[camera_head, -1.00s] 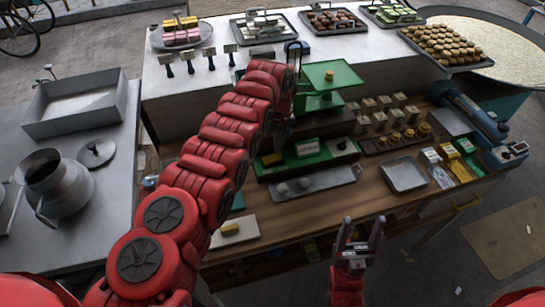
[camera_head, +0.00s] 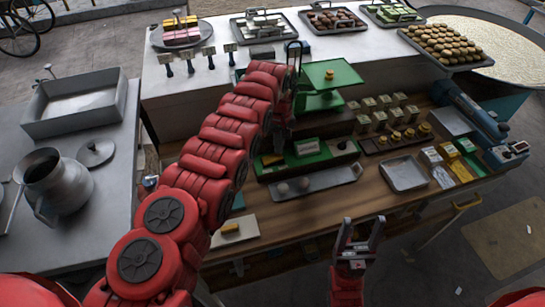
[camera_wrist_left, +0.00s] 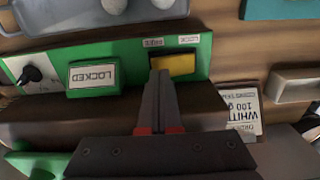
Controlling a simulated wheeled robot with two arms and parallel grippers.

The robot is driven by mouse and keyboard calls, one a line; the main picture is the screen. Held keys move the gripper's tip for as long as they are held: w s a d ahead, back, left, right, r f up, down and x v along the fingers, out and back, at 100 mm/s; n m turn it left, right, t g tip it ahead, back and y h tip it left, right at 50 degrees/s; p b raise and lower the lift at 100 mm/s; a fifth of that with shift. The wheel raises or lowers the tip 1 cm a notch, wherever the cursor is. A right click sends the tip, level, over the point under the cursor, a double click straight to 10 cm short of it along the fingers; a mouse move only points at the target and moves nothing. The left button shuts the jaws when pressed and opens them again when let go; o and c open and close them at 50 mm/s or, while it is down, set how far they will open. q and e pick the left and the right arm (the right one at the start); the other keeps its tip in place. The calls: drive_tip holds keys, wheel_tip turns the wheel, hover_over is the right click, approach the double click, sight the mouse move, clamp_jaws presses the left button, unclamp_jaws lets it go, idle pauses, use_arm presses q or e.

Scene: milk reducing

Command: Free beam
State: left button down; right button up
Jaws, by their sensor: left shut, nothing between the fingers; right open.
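The balance scale has a green base (camera_head: 316,157) on the wooden bench and a green pan (camera_head: 332,76) above it. In the left wrist view, the base front (camera_wrist_left: 130,55) carries a black knob (camera_wrist_left: 31,75), a plate reading "LOCKED" (camera_wrist_left: 93,76) and a yellow slider (camera_wrist_left: 178,64) under two small labels, one seemingly "FREE", the other "LOCK". My left gripper (camera_wrist_left: 160,78) is shut and empty, its tips at the yellow slider's left end; I cannot tell whether they touch. My left arm hides part of the scale in the head view. My right gripper (camera_head: 360,236) is open and empty, in front of the bench.
A grey tray (camera_head: 345,178) with round balls lies before the scale. An empty metal tray (camera_head: 404,174) and small weights (camera_head: 408,134) are to its right. A white card (camera_head: 238,234) lies front left. A metal jug (camera_head: 55,185) stands on the left table.

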use_arm(q)
drive_tip(key=shift+f+b, duration=0.75)
drive_tip(key=shift+f, duration=0.2)
drive_tip(key=shift+r, duration=0.15)
wheel_tip(320, 180, up, 5)
drive_tip(key=p, duration=0.4)
drive_tip(key=shift+r+p, duration=0.45)
drive_tip(key=shift+r, duration=0.5)
